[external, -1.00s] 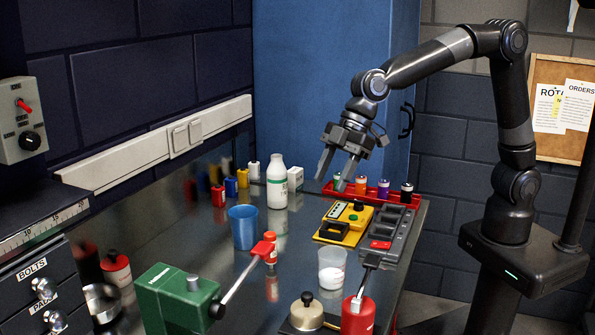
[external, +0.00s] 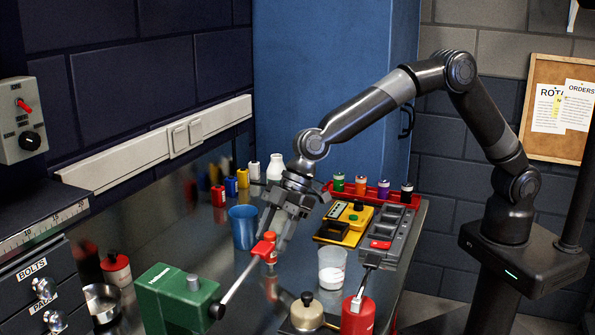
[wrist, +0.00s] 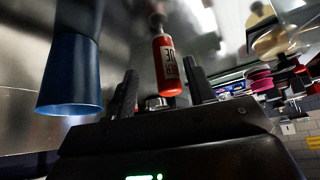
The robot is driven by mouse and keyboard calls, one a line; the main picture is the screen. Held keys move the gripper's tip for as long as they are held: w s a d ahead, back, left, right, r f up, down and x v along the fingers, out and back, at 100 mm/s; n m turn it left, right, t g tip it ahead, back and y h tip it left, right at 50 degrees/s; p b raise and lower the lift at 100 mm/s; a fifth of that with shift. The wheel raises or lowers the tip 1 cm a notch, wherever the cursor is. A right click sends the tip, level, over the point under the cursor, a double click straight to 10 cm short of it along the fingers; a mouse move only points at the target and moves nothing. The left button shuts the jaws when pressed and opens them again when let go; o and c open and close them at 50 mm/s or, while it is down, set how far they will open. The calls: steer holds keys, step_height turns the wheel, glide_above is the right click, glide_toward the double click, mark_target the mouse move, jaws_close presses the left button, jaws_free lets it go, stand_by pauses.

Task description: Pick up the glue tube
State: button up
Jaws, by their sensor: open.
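The likely glue tube is a small red bottle with a pale label (wrist: 167,68), upright on the steel bench. In the external view, part of this tube (external: 271,257) shows just beside the red end of the green tool's lever. My gripper (external: 276,232) points down over it, its fingers open and close to the tube's top. In the wrist view the tube appears between the two spread fingers of my gripper (wrist: 160,78), nothing held. Whether the fingers touch it I cannot tell.
A blue cup (external: 243,232) stands close to the left of my gripper. A green tool (external: 178,300) with a red-tipped lever is in front. A clear cup (external: 332,276), a yellow device (external: 348,222) and a grey tray (external: 392,235) lie to the right. A white bottle (external: 277,170) stands behind.

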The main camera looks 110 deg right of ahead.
mark_target(267, 262)
steer(key=x, duration=0.5)
steer(key=shift+s+a, duration=0.15)
steer(key=shift+a, duration=0.2)
steer(key=shift+c, duration=0.4)
steer(key=c, duration=1)
steer(key=shift+r, duration=0.1)
